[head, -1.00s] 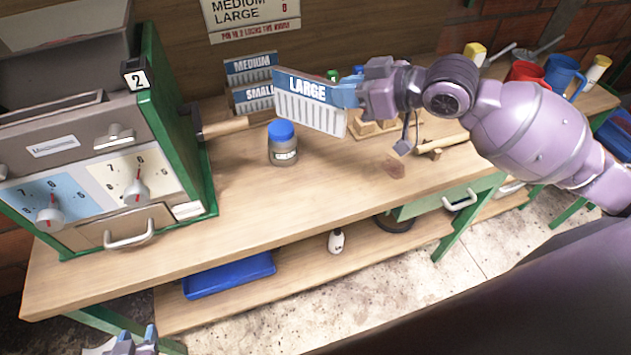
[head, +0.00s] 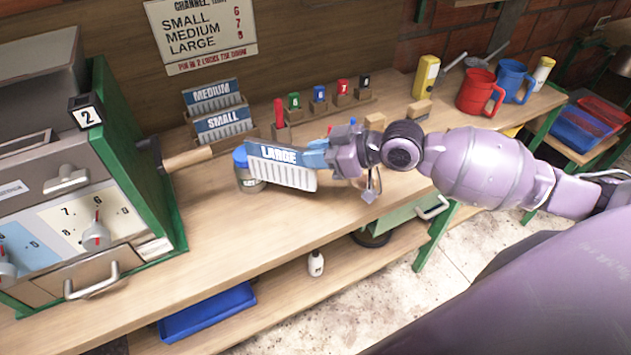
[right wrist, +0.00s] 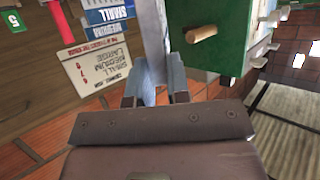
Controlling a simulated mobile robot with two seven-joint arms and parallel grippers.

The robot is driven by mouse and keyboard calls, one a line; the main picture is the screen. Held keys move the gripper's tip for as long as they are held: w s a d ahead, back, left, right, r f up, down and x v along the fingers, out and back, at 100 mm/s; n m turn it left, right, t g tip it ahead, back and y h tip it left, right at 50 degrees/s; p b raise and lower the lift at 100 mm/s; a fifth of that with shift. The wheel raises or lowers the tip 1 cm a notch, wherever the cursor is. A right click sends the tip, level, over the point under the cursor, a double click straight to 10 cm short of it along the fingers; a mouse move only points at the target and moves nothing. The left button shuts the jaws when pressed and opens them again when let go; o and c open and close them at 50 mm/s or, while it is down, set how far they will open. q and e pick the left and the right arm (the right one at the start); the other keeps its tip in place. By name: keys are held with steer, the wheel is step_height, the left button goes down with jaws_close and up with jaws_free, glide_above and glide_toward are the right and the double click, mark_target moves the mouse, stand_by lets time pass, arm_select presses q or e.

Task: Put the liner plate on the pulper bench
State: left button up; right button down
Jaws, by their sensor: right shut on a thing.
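The liner plate (head: 282,172) is a white ribbed plate with a blue band marked LARGE. My right gripper (head: 322,158) is shut on its right end and holds it over the wooden pulper bench (head: 222,240). The plate partly hides a jar with a blue lid (head: 241,158); I cannot tell whether its lower edge touches the bench. In the right wrist view, my right gripper's fingers (right wrist: 157,92) close on the plate, seen nearly edge-on. My left gripper is not in view now.
The green-sided pulper (head: 125,165) marked 2 stands at the left, with a wooden handle (head: 187,160) sticking out. MEDIUM (head: 211,94) and SMALL (head: 222,123) plates stand in a rack behind. Coloured pegs, a yellow container (head: 425,77) and mugs (head: 478,92) line the back. The bench front is clear.

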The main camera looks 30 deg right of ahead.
step_height(320, 180, down, 8)
steer(key=shift+r+b, duration=0.2)
steer(key=shift+b, duration=0.25)
steer(key=shift+f, duration=0.1)
steer(key=c, duration=1.1)
jaws_free()
steer(key=b, duration=0.5)
glide_toward(316, 181)
steer(key=shift+d, duration=0.7)
steer(key=shift+s, duration=0.5)
